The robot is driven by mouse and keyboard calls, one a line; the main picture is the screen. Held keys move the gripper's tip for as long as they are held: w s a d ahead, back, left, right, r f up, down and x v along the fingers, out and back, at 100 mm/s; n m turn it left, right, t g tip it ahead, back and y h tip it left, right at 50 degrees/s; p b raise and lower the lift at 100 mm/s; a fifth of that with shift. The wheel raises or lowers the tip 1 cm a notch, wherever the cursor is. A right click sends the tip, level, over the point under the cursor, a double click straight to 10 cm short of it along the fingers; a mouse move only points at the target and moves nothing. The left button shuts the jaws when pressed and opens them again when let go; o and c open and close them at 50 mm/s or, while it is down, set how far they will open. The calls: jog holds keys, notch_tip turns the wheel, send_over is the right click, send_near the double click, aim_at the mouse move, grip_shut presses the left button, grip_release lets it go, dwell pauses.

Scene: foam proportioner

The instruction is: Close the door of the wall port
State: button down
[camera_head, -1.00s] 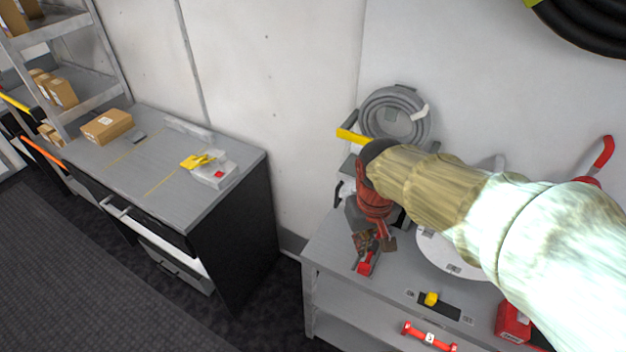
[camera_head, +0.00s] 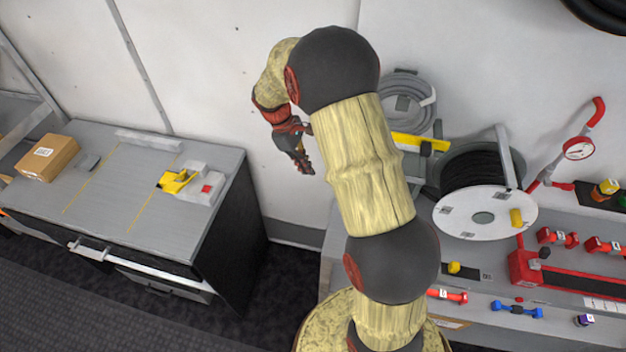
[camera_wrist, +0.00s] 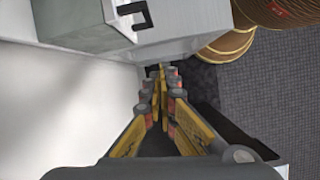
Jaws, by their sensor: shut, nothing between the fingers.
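My gripper (camera_head: 304,162) is shut and empty, hanging in front of the bare white wall between the two benches in the head view. Its closed fingers show in the wrist view (camera_wrist: 160,78), pointing away along the wall. A grey box (camera_wrist: 85,22) with a black handle (camera_wrist: 133,14) stands out beside the wall at the top of the wrist view, apart from the fingertips. It may be the wall port, but I cannot tell for sure, nor how far its door is open. In the head view my arm covers the area where it would show.
A hose reel (camera_head: 484,190) and red fittings stand on the right bench, with a coiled grey hose (camera_head: 405,100) on the wall behind. The left bench (camera_head: 115,170) carries a cardboard box (camera_head: 47,157) and a yellow-and-grey device (camera_head: 190,182). Dark floor lies between the benches.

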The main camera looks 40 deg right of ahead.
jog(key=s+d+f+n+b, duration=0.1)
jog(key=s+d+f, duration=0.4)
jog(key=f, duration=0.3)
jog(key=shift+s+d+f+n, duration=0.15)
jog(key=shift+d+n, duration=0.1)
jog(key=shift+n, duration=0.15)
dwell(0.3)
jog(key=shift+s+d, duration=1.35)
jog(key=shift+s, duration=0.15)
